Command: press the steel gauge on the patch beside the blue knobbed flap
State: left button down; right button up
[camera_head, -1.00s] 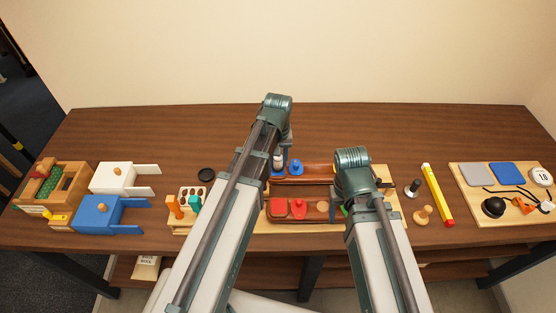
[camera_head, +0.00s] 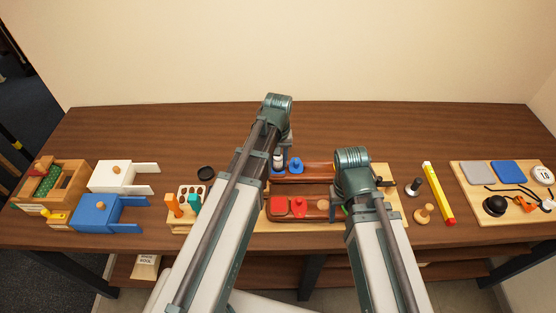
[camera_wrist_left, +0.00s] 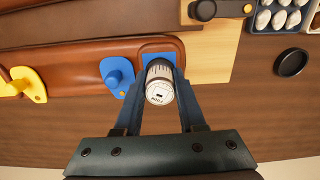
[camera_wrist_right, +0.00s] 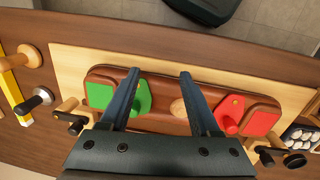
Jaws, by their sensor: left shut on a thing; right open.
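The steel gauge (camera_wrist_left: 159,88), a short cylinder with a small display on its end, is between the fingers of my left gripper (camera_wrist_left: 160,74), which is shut on it. It stands over the blue patch (camera_wrist_left: 152,57) at the end of the brown leather panel; whether it touches the patch I cannot tell. The blue knobbed flap (camera_wrist_left: 117,76) is right beside it, to the left in the left wrist view. In the head view the gauge (camera_head: 278,159) and blue flap (camera_head: 295,166) show past my left arm. My right gripper (camera_wrist_right: 158,74) is open and empty over the near panel.
A yellow flap (camera_wrist_left: 30,82) is on the far panel. A black disc (camera_wrist_left: 291,62) lies on the table nearby.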

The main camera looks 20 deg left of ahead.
jog(key=shift+f, duration=0.1)
dwell(0.3)
pick_arm(q)
jog(key=shift+c, duration=2.1)
grip_release()
jog(key=shift+s+d, duration=0.1)
pick_arm(e)
jog(key=shift+d, duration=0.1)
